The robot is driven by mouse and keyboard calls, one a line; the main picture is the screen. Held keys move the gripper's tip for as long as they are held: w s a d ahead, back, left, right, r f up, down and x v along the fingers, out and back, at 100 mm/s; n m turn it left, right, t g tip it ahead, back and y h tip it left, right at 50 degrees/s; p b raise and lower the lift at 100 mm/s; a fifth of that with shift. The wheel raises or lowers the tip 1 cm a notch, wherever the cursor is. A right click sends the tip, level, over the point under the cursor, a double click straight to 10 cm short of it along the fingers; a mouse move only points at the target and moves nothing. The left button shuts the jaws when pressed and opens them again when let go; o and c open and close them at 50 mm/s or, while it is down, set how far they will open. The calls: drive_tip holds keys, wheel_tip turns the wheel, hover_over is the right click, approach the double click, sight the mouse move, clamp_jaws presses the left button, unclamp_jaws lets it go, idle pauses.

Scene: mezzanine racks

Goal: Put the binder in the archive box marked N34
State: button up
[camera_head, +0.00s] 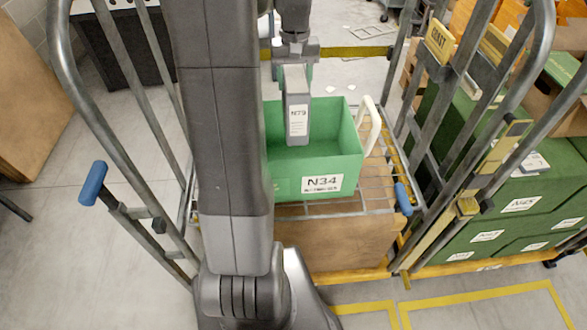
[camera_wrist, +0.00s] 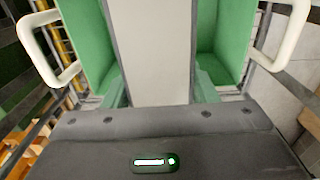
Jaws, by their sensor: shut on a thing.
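A grey binder (camera_head: 297,88) with a white label reading N79 hangs upright from my gripper (camera_head: 296,66). The open green archive box (camera_head: 345,180) marked N34 is directly below and around it in the picture. The binder's lower end shows against the box's inside; how deep it reaches is hard to tell. In the wrist view the binder (camera_wrist: 152,50) fills the middle between my fingers, with the green box walls (camera_wrist: 88,40) on both sides. My gripper is shut on the binder. My column hides the box's left end in the head view.
White handles (camera_head: 370,125) stick up at the box ends. More green boxes (camera_head: 520,205) are stacked at right. Floor at left is mostly clear.

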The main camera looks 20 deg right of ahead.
wheel_tip(320, 180, down, 11)
drive_tip(key=b, duration=0.5)
drive_tip(key=shift+w+f, duration=0.15)
drive_tip(key=shift+f, duration=0.05)
wheel_tip(320, 180, down, 10)
drive_tip(key=shift+f, duration=0.2)
drive_tip(key=o, duration=1.6)
wheel_tip(320, 180, up, 12)
drive_tip(key=shift+r, duration=0.1)
